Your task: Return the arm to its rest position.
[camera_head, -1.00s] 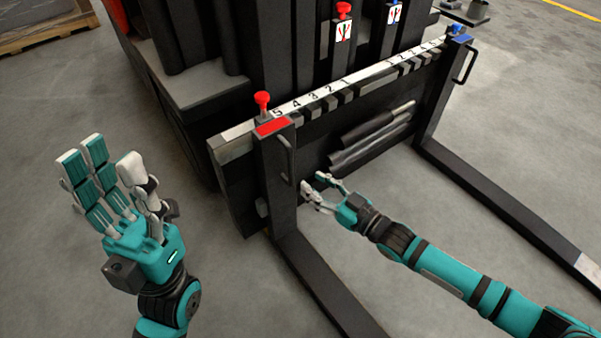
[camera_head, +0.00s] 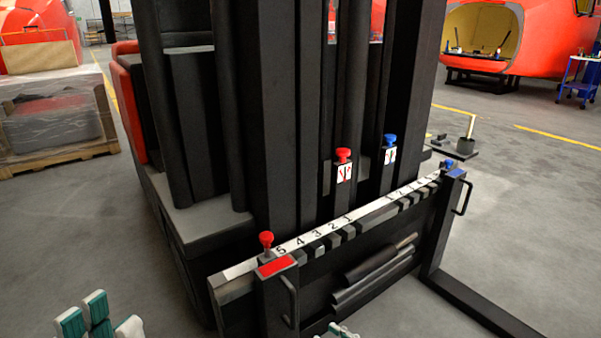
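My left gripper (camera_head: 102,318) shows at the bottom left edge, only its teal and white fingertips in view. Its fingers look spread and nothing shows between them, but its lower part is cut off. My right gripper (camera_head: 341,331) shows only as small fingertips at the bottom edge, in front of the forklift carriage; the rest of it is out of the picture. The forklift (camera_head: 230,130) stands ahead of me, with a numbered scale bar (camera_head: 330,231), a red-topped fork (camera_head: 276,266) on the left and a blue-topped fork (camera_head: 453,176) on the right.
Red knob (camera_head: 343,155) and blue knob (camera_head: 389,141) sit on the mast. A wrapped pallet (camera_head: 60,125) stands at the far left. Red nosecones (camera_head: 510,35) and a blue cart (camera_head: 580,75) are at the back right. Grey floor (camera_head: 70,220) lies open at left.

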